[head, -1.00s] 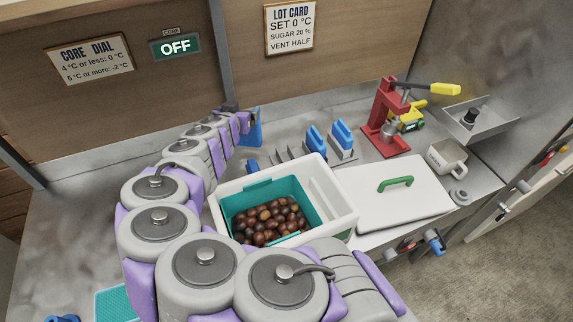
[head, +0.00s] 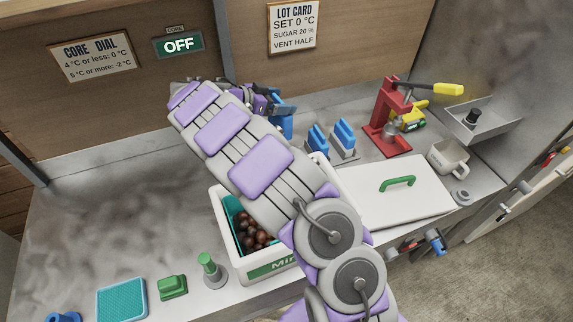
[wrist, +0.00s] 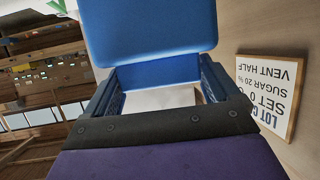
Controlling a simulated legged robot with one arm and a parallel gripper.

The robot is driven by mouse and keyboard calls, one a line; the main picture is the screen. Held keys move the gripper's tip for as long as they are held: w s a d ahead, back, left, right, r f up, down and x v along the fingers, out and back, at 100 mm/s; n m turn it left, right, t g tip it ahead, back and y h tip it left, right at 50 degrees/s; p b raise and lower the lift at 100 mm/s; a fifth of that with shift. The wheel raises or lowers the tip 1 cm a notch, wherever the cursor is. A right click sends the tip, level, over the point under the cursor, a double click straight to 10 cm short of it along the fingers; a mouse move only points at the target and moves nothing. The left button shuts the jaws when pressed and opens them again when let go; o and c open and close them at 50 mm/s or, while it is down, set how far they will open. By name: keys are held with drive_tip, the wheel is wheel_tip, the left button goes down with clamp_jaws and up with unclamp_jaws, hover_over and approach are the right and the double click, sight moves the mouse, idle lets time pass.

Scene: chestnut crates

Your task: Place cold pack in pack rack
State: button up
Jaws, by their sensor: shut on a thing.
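My gripper (head: 266,106) is shut on a blue cold pack (head: 284,126), held near the back wall, to the left of the racked packs. In the wrist view the held cold pack (wrist: 150,28) spans both fingers of my gripper (wrist: 162,82). The pack rack (head: 346,157) is a grey metal stand on the counter. Two blue packs (head: 318,140) (head: 344,133) stand upright at its right part. My arm hides the rack's left part. Whether the held pack touches the rack cannot be told.
A white crate (head: 226,222) with chestnuts (head: 250,236) sits partly behind my arm. Its white lid (head: 385,200) with a green handle lies to the right. A red press (head: 384,125) and a mug (head: 447,157) stand further right.

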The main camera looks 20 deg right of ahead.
sight(289, 140)
drive_tip(key=shift+m+g, duration=0.9)
drive_tip(key=d+f, duration=0.1)
drive_tip(key=f, duration=0.4)
drive_tip(key=d+f, duration=0.1)
drive_tip(key=f, duration=0.5)
drive_tip(key=s+d+f, duration=0.1)
drive_tip(key=f, duration=0.4)
drive_tip(key=shift+f+b, duration=0.25)
drive_tip(key=shift+b, duration=0.15)
drive_tip(key=o, duration=1.3)
drive_tip(key=shift+o, duration=0.7)
drive_tip(key=shift+d, duration=0.2)
